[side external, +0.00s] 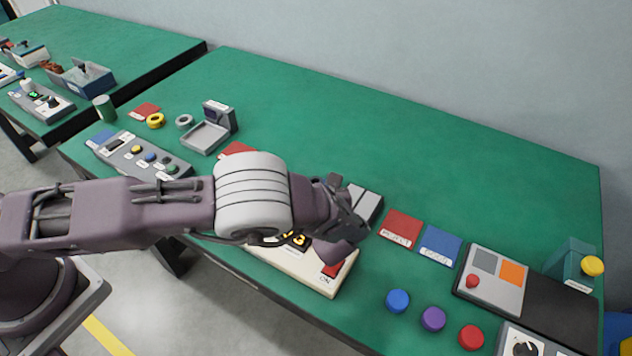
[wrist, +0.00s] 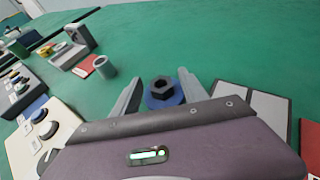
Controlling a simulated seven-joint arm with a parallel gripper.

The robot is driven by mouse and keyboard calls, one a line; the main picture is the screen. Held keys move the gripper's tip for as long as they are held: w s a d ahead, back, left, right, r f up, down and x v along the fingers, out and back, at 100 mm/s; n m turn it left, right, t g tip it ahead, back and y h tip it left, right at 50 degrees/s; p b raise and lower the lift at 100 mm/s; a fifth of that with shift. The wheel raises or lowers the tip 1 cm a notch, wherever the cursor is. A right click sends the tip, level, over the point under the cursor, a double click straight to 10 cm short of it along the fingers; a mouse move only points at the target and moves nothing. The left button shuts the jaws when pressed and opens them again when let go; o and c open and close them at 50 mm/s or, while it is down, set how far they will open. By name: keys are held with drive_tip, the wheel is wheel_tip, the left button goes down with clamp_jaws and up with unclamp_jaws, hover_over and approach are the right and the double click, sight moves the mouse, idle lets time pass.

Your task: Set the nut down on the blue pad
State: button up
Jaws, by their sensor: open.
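A black hex nut (wrist: 162,87) shows in the wrist view between the fingers of my gripper (wrist: 160,92), on or just above a round blue piece (wrist: 165,102). Whether it touches that piece is unclear. My gripper is open, with a finger apart on each side of the nut. In the side view the arm hides the nut, and the dark gripper (side external: 347,218) is beside a grey plate. A square blue pad (side external: 440,245) with a white label lies bare to the right, beside a red pad (side external: 402,227) marked REJECT.
A cream panel (side external: 318,279) lies under the arm. Blue, purple and red knobs (side external: 433,319) stand at the front right, near a grey panel (side external: 492,281). A grey plate (wrist: 252,103) is right of the fingers, a grey cylinder (wrist: 104,66) beyond them.

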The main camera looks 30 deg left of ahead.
drive_tip(key=v, duration=1.1)
drive_tip(key=shift+s+d+r, duration=0.15)
drive_tip(key=shift+s+r, duration=0.05)
drive_tip(key=s+a+r+n+g+h, duration=0.2)
drive_tip(key=s+a+r+n+g, duration=0.2)
drive_tip(key=a+r+n, duration=0.5)
drive_tip(key=s+a+r+n+g+h, duration=0.1)
drive_tip(key=s+a+r+n+g, duration=0.3)
drive_tip(key=a+r+n, duration=0.5)
drive_tip(key=s+r+n+t+h, duration=0.1)
drive_tip(key=s+r+n, duration=0.3)
drive_tip(key=s, duration=0.5)
drive_tip(key=s+r+n+t+h, duration=0.1)
drive_tip(key=s+r+n+h, duration=0.3)
drive_tip(key=s, duration=0.4)
drive_tip(key=shift+s+a+r+n+t, duration=0.4)
drive_tip(key=shift+r+n, duration=0.2)
drive_tip(key=shift+n, duration=0.6)
